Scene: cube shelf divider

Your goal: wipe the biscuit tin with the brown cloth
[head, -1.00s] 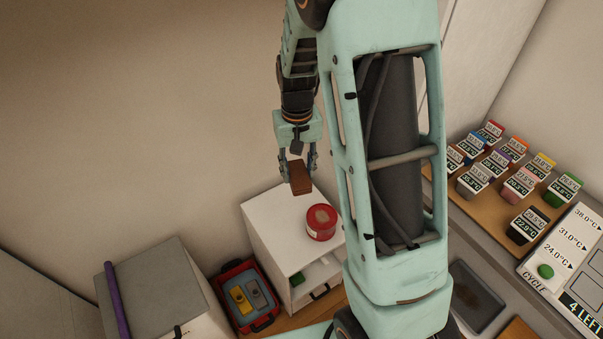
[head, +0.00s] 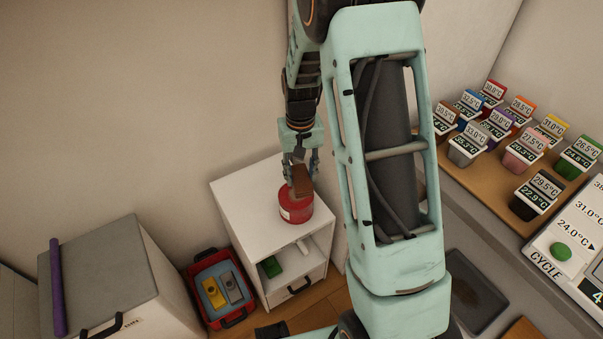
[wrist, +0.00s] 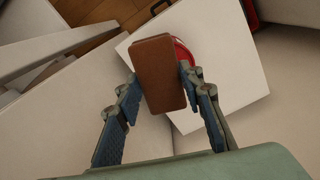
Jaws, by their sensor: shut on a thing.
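The biscuit tin (head: 296,207) is a round red tin standing on top of a white shelf unit in the head view. In the wrist view only a red edge of the tin (wrist: 183,52) shows behind the cloth. The brown cloth (head: 301,181) is a folded, block-like piece; it fills the middle of the wrist view (wrist: 159,75). My gripper (head: 300,172) is shut on the cloth, with a blue-padded finger on each side. The cloth is over the tin's top and hides part of it. I cannot tell whether they touch.
The white shelf unit (head: 248,195) has clear room on its top around the tin and a green item (head: 271,266) inside. A red toolbox (head: 232,321) stands on the floor to its left. A grey-topped bin (head: 110,275) is further left. Labelled tubs (head: 524,153) stand at right.

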